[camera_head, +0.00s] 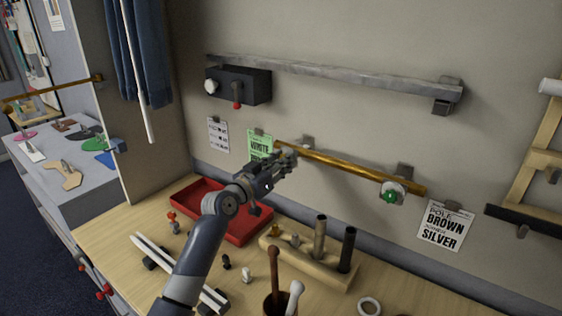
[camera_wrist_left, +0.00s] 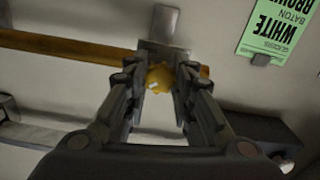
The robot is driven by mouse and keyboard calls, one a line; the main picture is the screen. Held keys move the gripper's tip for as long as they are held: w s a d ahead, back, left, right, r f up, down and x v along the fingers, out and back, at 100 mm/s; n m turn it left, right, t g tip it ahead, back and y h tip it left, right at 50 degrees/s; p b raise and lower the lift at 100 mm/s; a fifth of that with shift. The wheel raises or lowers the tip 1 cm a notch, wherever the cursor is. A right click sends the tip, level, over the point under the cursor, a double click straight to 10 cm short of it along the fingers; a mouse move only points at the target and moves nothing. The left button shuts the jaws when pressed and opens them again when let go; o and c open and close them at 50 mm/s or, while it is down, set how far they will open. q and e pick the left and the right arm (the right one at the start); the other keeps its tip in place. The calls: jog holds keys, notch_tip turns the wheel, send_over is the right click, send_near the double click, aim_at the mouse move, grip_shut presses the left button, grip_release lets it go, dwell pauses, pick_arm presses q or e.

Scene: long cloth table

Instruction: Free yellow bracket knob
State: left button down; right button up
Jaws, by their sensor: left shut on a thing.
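My left gripper (camera_head: 288,154) is at the left end of a brown pole (camera_head: 350,171) on the wall. In the left wrist view, the fingers of my left gripper (camera_wrist_left: 159,72) are shut on a round yellow knob (camera_wrist_left: 157,79). The knob sits in front of a grey bracket (camera_wrist_left: 166,25), and the brown pole (camera_wrist_left: 60,45) passes behind the fingers. In the head view my gripper hides the yellow knob and most of this bracket. The pole's right bracket (camera_head: 397,184) carries a green knob (camera_head: 390,196). My right gripper is out of view.
A grey rail (camera_head: 340,78) runs above, with a dark box (camera_head: 245,85) at its left end. Below are a red tray (camera_head: 250,230), a wooden stand (camera_head: 310,268) with upright tubes, and a cup (camera_head: 277,306) with handles. A green sign (camera_head: 258,144) hangs close to my gripper.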

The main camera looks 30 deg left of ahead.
pick_arm(q)
jog(key=shift+d+f+n+p, duration=0.1)
jog(key=shift+n+p, duration=1.1)
jog(key=shift+n, duration=2.8)
jog(key=c, duration=1.3)
grip_release()
jog(key=shift+c, duration=0.2)
jog(key=s+a, duration=0.1)
jog(key=s, duration=1.1)
jog(key=shift+a, duration=0.35)
